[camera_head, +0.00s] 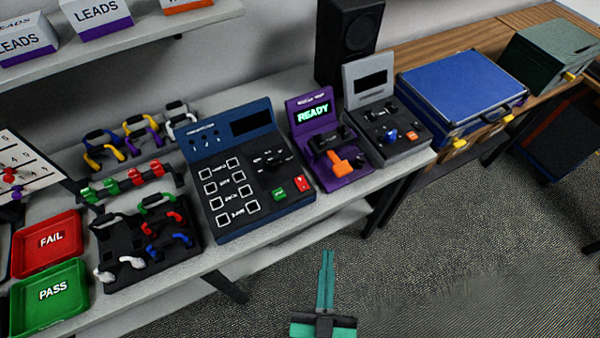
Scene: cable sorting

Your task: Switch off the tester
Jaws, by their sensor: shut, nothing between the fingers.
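A purple device (325,140) stands on the bench right of centre. Its screen (314,113) is lit and reads READY in green. An orange lever or handle (345,162) sits on its lower front. Left of it stands a larger blue console (215,152) with a dark screen, a dark knob, a green button (279,194) and a red button (301,184). The frame does not name which unit is the tester. My gripper (327,254) is shut and empty, over the floor in front of the bench, apart from both units.
A grey device (366,76) with a dark screen stands right of the purple one, and a black speaker behind. A blue case (460,82) lies further right. Green and red trays (50,293), (47,242) and a lead rack (130,235) are left. The floor is clear.

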